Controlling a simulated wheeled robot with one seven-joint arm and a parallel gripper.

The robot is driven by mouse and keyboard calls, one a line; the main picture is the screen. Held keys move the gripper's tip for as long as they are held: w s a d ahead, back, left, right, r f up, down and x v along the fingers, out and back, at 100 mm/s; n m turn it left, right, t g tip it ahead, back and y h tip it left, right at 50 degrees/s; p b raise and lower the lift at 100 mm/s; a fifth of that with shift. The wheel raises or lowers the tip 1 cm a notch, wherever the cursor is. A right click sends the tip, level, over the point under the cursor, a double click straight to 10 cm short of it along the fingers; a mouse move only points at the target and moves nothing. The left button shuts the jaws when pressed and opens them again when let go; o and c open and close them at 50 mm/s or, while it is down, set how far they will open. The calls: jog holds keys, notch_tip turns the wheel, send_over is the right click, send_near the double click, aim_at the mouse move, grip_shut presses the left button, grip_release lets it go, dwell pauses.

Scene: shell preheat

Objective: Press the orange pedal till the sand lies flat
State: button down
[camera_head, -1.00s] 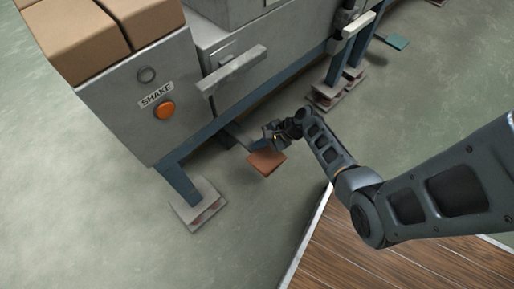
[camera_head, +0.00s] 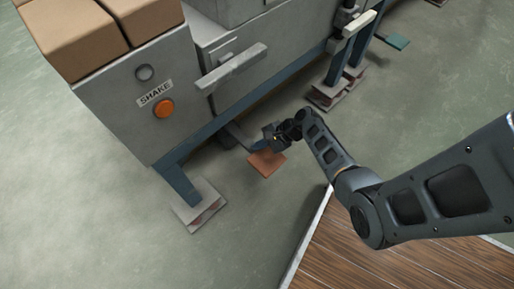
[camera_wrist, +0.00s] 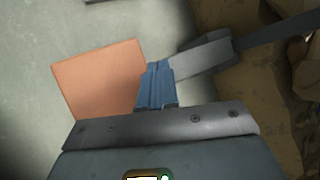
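The orange pedal (camera_head: 266,163) is a flat square plate low by the floor, on a bar coming from under the grey machine. My gripper (camera_head: 272,137) is at the pedal's machine-side edge and seems to touch it. In the wrist view, the pedal (camera_wrist: 100,82) lies left of my blue fingertips (camera_wrist: 157,88), which are together with nothing seen between them. The fingertips overlap the pedal's right edge, so contact is hard to judge. I cannot make out the sand for sure; a brown lumpy surface (camera_wrist: 225,105) shows in the wrist view.
The grey machine (camera_head: 130,110) carries an orange button (camera_head: 163,108) by a SHAKE label and a round grey lamp (camera_head: 145,73). A machine foot (camera_head: 200,207) stands left of the pedal. A teal pedal (camera_head: 397,41) lies farther back.

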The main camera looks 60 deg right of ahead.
aim_at(264, 151)
jog(key=shift+s+f+b, duration=0.15)
jog(key=shift+f+b, duration=0.65)
jog(key=shift+f, duration=0.8)
dwell(1.2)
jog(key=shift+s+a+f, duration=0.1)
jog(key=shift+s+f, duration=0.15)
jog(key=shift+f, duration=0.45)
dwell(0.7)
jog(key=shift+r, duration=0.1)
jog(key=shift+r+p, duration=2.4)
jog(key=shift+p, duration=0.05)
jog(key=shift+w+r+p, duration=0.2)
jog(key=shift+r+p, duration=0.15)
jog(key=shift+r, duration=0.2)
jog(key=shift+w, duration=0.1)
jog(key=shift+r, duration=0.15)
jog(key=r+p, duration=0.4)
jog(key=p, duration=0.1)
jog(key=shift+w+r, duration=0.2)
jog(key=shift+r, duration=0.2)
